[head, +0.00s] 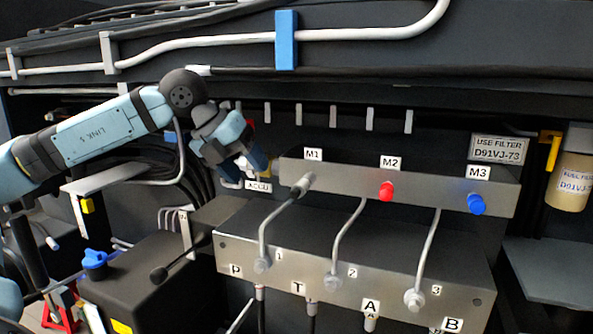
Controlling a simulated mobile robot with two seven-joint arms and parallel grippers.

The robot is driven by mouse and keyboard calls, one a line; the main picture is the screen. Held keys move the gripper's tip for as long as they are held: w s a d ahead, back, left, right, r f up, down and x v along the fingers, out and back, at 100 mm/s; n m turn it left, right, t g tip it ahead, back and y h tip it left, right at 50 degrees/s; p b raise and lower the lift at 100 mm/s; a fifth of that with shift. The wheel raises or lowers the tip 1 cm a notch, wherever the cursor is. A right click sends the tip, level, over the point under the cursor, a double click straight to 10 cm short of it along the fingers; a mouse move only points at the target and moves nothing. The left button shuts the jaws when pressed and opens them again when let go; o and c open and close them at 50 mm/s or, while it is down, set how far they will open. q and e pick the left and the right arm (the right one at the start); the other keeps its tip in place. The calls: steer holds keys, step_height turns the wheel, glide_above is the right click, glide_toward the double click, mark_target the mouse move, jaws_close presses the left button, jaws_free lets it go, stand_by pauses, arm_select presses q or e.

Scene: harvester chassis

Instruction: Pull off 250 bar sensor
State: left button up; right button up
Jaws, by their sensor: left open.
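My left gripper (247,172) is open, in front of the dark wall left of the upper manifold block (430,190), close to the ACCU label (258,186). Small pale and yellowish parts show around its fingertips; I cannot tell if a sensor is between them. No "250 bar" marking is readable. On the upper block, a grey plug (304,182) sits under M1, a red cap (386,191) under M2 and a blue cap (477,204) under M3. My right gripper is not in view.
The lower manifold block (350,275) carries several fittings and pipes, with labels P, T, A and B. A black tank with a blue cap (95,258) stands at lower left. A filter (569,182) hangs at right. Pipes with a blue clamp (287,40) run above.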

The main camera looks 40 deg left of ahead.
arm_select(q)
steer(key=p, duration=0.3)
glide_toward(300, 180)
steer(key=x, duration=0.5)
steer(key=shift+w+r, duration=0.2)
steer(key=shift+w, duration=0.1)
steer(key=x, duration=0.4)
steer(key=shift+s+a+f, duration=0.1)
steer(key=shift+s+a, duration=0.05)
steer(key=shift+w+f, duration=0.3)
steer(key=shift+f, duration=0.2)
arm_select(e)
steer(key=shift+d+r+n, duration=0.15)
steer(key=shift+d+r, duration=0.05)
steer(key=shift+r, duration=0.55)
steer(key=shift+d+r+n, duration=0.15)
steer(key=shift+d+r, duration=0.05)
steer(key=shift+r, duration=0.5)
arm_select(q)
jaws_close()
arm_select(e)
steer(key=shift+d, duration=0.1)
arm_select(q)
steer(key=shift+s, duration=0.1)
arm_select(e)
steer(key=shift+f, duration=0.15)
